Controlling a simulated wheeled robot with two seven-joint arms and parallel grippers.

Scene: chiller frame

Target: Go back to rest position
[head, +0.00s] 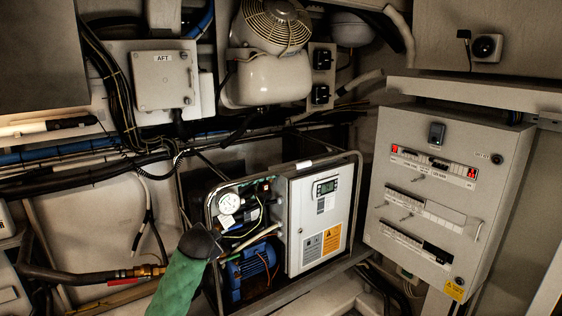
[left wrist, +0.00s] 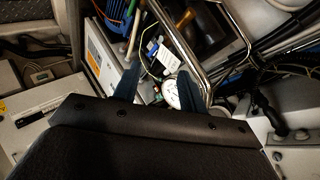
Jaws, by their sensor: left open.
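My left gripper (head: 201,243) shows as a dark end on a green-sleeved arm that comes up from the bottom of the head view. It is in front of the lower left side of the chiller frame (head: 357,190). In the left wrist view the two dark fingers of my left gripper (left wrist: 158,86) are spread apart with nothing held between them. A round white gauge (left wrist: 172,94) lies beyond the fingertips, close to the right finger; the gauge also shows in the head view (head: 229,203). I cannot tell whether a finger touches the frame tube. My right gripper is not in view.
The chiller has a white control box (head: 318,215) and a blue motor (head: 252,268). A grey electrical cabinet (head: 443,195) stands at the right. A brass valve with a red handle (head: 138,272) is at the lower left. Cables (head: 80,160) run along the back wall.

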